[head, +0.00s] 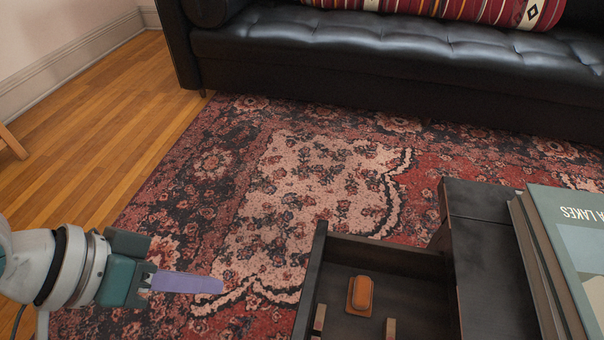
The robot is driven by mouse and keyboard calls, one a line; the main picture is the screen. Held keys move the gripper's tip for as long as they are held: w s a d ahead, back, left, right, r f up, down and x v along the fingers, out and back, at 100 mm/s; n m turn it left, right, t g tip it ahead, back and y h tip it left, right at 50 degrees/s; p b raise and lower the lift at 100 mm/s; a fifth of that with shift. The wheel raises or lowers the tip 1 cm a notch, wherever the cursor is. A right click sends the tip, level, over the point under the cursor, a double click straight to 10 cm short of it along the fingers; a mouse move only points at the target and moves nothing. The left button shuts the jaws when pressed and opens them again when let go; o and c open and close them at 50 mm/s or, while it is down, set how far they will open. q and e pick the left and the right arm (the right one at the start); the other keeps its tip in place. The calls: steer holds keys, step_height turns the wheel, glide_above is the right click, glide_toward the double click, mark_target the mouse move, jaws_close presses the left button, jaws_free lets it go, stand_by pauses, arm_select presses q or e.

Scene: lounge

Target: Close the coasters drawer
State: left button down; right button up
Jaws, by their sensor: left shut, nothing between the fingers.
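The coasters drawer (318,262) is a dark drawer pulled out to the left from the black table (487,262) at the lower right. Inside it lies an orange-brown block-like object (361,295), and two small light wooden pieces (390,328) stand near the bottom edge of the view. My left gripper (212,285) comes in from the left, with purple fingers closed together and nothing between them. Its tips are left of the drawer's outer wall, apart from it, over the rug. The near part of the drawer is cut off by the frame. My right gripper is not seen.
Several large books (568,255) are stacked on the table top at the right. A black leather sofa (400,55) with a striped cushion stands at the back. The patterned rug (310,185) between is clear. Wooden floor (95,125) lies at the left.

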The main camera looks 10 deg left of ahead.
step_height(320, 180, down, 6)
steer(key=b, duration=0.6)
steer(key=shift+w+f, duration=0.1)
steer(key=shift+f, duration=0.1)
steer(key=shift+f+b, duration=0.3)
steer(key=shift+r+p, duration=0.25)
steer(key=shift+p, duration=0.05)
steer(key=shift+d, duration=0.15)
arm_select(q)
steer(key=d+r+x, duration=0.1)
steer(key=d+x, duration=0.1)
steer(key=x, duration=1)
steer(key=shift+s+d, duration=0.3)
steer(key=shift+r, duration=0.1)
